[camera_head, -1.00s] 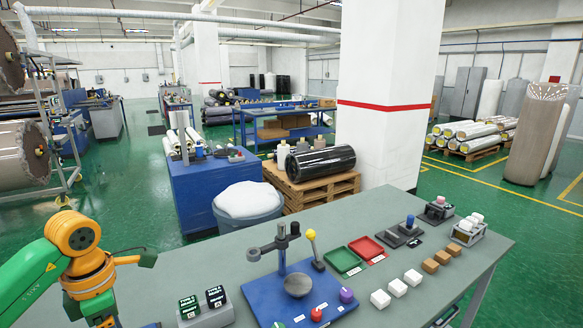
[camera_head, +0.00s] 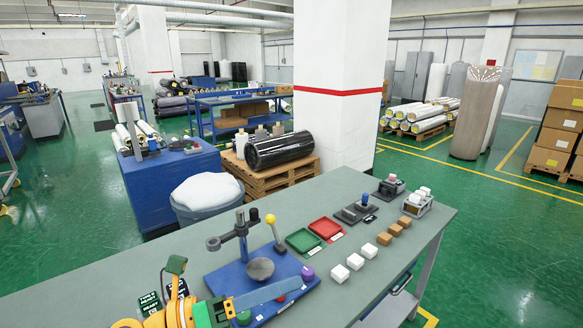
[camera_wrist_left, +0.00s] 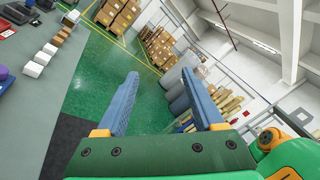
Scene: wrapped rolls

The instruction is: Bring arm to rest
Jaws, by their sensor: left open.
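My left gripper (camera_head: 284,286) reaches in from the bottom of the head view, over the near part of the grey-green worktable (camera_head: 345,195). Its blue fingers overlap the front of the blue test stand (camera_head: 222,278) in the picture; I cannot tell whether they touch it. In the left wrist view my left gripper (camera_wrist_left: 160,75) shows its two blue fingers wide apart with nothing between them. The green floor and stacked goods are far beyond them. My right gripper is in neither view.
Red (camera_head: 325,228) and green (camera_head: 303,240) trays, white blocks (camera_head: 355,262) and brown blocks (camera_head: 394,230) stand on the worktable. A black-and-green label box (camera_head: 150,302) is beside my left arm. A pallet with a black roll (camera_head: 280,150) stands behind the table.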

